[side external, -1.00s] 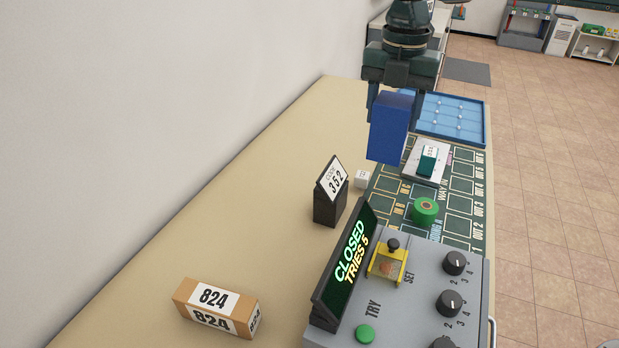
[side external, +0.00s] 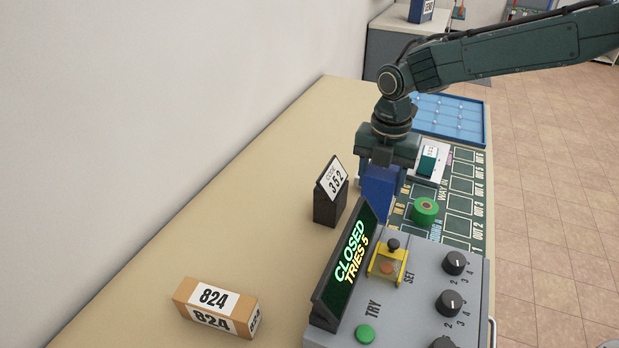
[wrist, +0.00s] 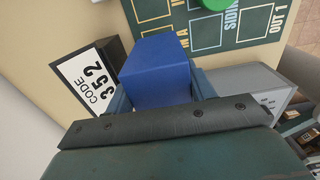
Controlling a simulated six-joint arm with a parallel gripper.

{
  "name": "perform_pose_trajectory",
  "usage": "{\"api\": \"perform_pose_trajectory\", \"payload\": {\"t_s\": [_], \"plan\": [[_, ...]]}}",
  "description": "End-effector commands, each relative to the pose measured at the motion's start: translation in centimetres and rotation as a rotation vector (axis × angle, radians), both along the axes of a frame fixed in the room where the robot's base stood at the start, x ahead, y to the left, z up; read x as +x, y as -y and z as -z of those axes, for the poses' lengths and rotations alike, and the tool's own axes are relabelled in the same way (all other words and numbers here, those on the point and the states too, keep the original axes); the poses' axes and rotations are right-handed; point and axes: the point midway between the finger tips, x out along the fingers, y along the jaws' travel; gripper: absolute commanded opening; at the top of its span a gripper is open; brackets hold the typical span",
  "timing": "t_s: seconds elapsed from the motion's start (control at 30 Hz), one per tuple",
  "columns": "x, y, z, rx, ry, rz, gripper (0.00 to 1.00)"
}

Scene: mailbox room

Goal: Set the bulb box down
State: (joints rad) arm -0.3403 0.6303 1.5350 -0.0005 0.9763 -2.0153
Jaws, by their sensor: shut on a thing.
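The bulb box, a plain blue box (side external: 380,188), is upright between the fingers of my gripper (side external: 382,178), at the left edge of the dark green marked mat (side external: 460,208). My gripper is shut on it from above. In the wrist view the blue box (wrist: 158,70) fills the space between the fingers, near the mat's printed outlines. Its lower end is partly hidden behind the display in the side view, so I cannot tell if it touches the surface.
The black "CODE 352" stand (side external: 330,195) is close left of the box. The lit "CLOSED TRIES 5" display (side external: 350,258) and grey control panel (side external: 430,285) are in front. A green roll (side external: 425,211) is to the right. A cardboard "824" box (side external: 215,308) lies front left; the left tabletop is clear.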

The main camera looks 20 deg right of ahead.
Motion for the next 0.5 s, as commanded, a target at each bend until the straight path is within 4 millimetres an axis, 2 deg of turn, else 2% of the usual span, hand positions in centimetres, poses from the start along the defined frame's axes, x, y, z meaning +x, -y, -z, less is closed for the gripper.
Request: {"api": "perform_pose_trajectory", "payload": {"t_s": [0.17, 0.5], "plan": [[0.0, 0.0, 0.3, 0.0, 0.0, 0.0, 0.3], [0.0, 0.0, 3.8, -0.001, -0.002, 0.0, 0.3]]}}
